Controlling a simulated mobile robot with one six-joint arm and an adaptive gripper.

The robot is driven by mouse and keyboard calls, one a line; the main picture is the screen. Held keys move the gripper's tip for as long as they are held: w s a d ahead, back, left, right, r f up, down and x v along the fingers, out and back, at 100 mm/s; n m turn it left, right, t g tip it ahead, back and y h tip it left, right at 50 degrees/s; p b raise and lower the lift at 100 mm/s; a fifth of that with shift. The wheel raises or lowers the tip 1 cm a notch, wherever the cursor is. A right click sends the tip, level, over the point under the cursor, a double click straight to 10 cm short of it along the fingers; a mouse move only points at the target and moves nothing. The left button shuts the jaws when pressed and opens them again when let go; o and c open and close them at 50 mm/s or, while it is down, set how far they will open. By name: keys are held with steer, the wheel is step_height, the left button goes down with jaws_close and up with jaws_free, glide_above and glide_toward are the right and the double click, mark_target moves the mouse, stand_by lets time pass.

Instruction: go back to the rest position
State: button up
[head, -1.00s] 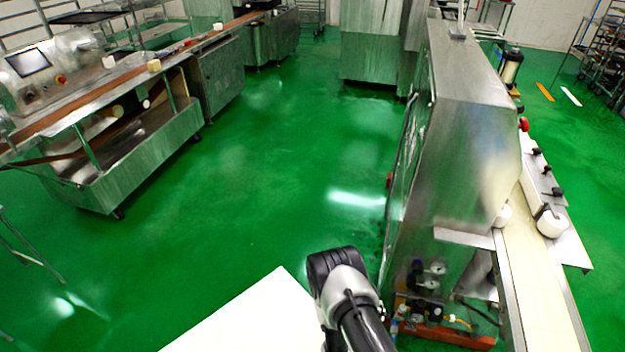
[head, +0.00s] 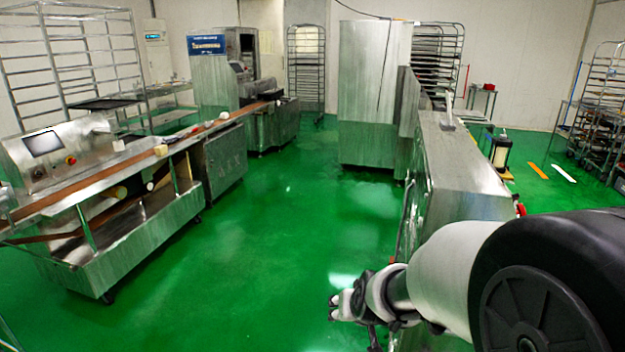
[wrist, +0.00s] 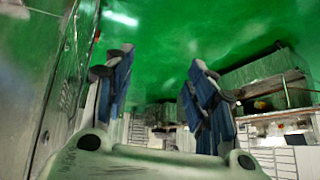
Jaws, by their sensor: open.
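My gripper (wrist: 161,62) shows in the wrist view with its two blue-and-grey fingers spread well apart. Nothing is between them; green floor lies behind. In the head view my arm reaches in from the lower right, and its wrist end hangs over the green floor just left of the steel machine (head: 462,165). The fingers are not clear in the head view.
A long conveyor line (head: 150,167) with a small screen stands along the left. A tall steel cabinet (head: 374,90) stands at the back, and racks (head: 600,105) stand at the right. The green floor (head: 270,230) between the machines is open.

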steer(key=s+d+r+g, duration=0.1)
steer(key=s+r, duration=0.4)
steer(key=s, duration=0.9)
steer(key=s+d+r+g+h, duration=0.1)
steer(key=s+d+r, duration=0.3)
steer(key=s, duration=1)
steer(key=shift+s+d+r+g, duration=0.35)
steer(key=shift+r+g, duration=0.15)
steer(key=shift+r, duration=0.35)
